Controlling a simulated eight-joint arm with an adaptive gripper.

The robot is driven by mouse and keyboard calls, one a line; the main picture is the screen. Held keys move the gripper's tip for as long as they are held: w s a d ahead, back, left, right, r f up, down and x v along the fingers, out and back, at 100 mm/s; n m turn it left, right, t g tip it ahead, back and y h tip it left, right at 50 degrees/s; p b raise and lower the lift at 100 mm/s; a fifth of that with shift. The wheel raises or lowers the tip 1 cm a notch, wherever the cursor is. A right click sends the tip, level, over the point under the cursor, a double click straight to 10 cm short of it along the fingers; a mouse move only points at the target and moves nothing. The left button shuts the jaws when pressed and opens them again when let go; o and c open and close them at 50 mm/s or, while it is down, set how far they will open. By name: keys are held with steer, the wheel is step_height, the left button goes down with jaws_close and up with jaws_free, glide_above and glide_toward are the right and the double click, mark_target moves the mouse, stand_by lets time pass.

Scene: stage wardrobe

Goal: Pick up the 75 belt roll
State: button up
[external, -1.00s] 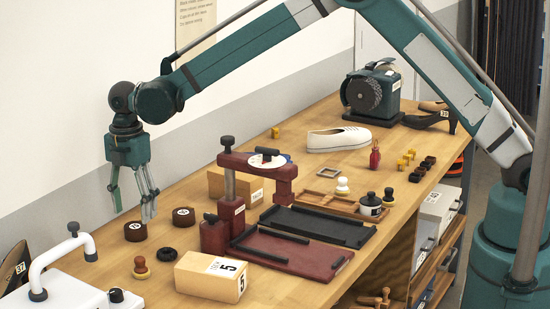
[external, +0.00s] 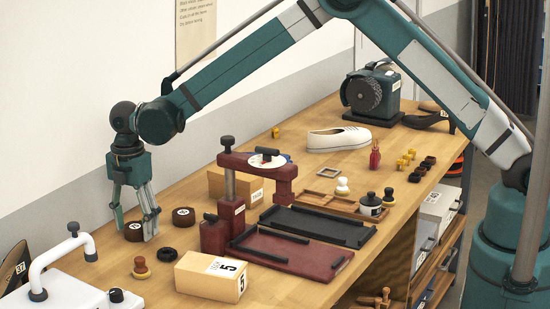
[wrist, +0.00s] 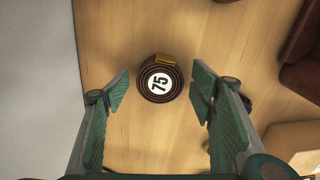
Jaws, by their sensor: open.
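The 75 belt roll (wrist: 160,84) is a dark brown coil with a white disc marked 75 and a yellow piece at its edge. It lies flat on the wooden table and also shows in the external view (external: 133,233). My gripper (external: 134,229) is open and points down, with its fingers at either side of the roll. In the wrist view, the roll sits between my fingertips (wrist: 159,88) with a gap on both sides. A second brown roll (external: 183,217) lies just to the right; its label is too small to read.
A dark red press (external: 225,221) is to the right. A white machine with a curved handle (external: 62,262) is at the left front. The wall runs behind.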

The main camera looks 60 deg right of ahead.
mark_target(135, 226)
steer(key=c, duration=1)
steer(key=shift+r, duration=0.1)
steer(key=shift+r, duration=4.95)
